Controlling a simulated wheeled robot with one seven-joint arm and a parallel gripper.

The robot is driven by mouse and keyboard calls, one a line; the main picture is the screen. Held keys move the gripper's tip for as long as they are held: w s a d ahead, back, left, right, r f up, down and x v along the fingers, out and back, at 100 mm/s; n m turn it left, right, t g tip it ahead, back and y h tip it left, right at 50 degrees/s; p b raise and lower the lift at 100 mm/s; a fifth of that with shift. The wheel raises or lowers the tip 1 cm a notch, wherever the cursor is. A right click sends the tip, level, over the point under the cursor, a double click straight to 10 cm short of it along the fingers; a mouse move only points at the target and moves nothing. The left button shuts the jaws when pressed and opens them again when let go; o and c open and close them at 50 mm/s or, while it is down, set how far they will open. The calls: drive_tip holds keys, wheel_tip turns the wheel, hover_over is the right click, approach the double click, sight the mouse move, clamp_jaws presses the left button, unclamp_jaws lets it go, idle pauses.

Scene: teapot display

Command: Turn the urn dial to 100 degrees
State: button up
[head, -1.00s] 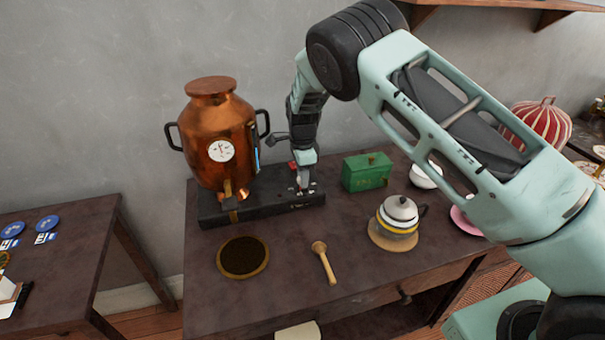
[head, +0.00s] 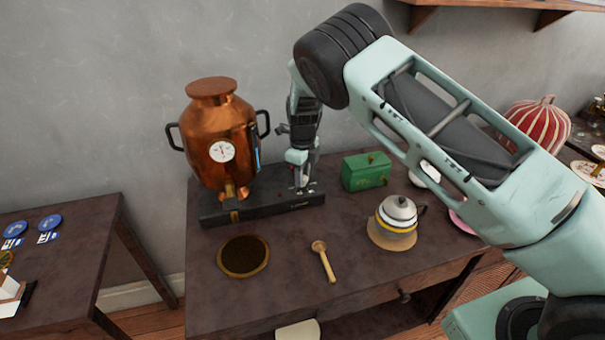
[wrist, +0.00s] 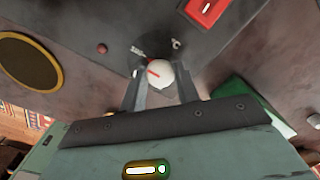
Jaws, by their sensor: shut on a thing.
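The copper urn (head: 213,130) stands on a black base (head: 270,207) at the back of the table, with a round white gauge (head: 222,151) on its front. The urn dial (wrist: 161,74) is a pale round knob with a red pointer line, on the base to the right of the urn. In the wrist view the pointer faces up and left, towards a small "100" marking; a "°C" marking is on the right. My gripper (wrist: 160,88) is shut on the dial, one finger on each side. In the head view my gripper (head: 301,184) hides most of the dial.
A red switch (wrist: 207,10) is on the base near the dial. A green box (head: 365,172) stands just right of the base.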

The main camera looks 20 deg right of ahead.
drive_tip(key=shift+w+r, duration=0.1)
idle(0.3)
drive_tip(key=o, duration=1)
drive_tip(key=shift+c, duration=0.2)
wheel_tip(320, 180, up, 17)
drive_tip(key=b, duration=0.2)
drive_tip(key=shift+r, duration=0.15)
